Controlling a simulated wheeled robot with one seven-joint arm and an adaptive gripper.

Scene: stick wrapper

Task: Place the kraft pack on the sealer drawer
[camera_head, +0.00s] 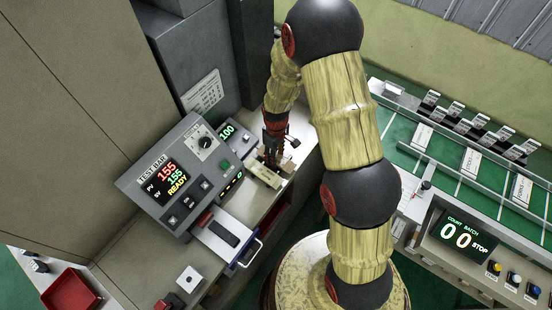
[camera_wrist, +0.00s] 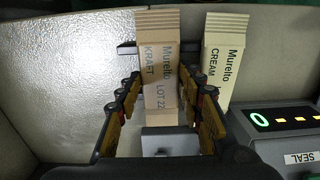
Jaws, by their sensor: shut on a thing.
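The kraft pack (camera_wrist: 158,65), a tan stick pack printed "Murello KRAFT LOT 22", stands between my fingers in the wrist view. My gripper (camera_wrist: 165,105) is shut on it. In the head view my gripper (camera_head: 273,148) is low over the bench, right of the sealer (camera_head: 172,178); the kraft pack cannot be made out clearly there. The sealer drawer (camera_head: 222,238) is pulled out at the sealer's front, with a dark pad and a pale handle. It lies nearer the front than my gripper.
A paler "Murello CREAM" pack (camera_wrist: 223,60) stands close to the right of the kraft pack. A control box marked SEAL (camera_wrist: 295,130) is at the lower right of the wrist view. A red tray (camera_head: 72,291) is at lower left. A green conveyor (camera_head: 450,165) is at right.

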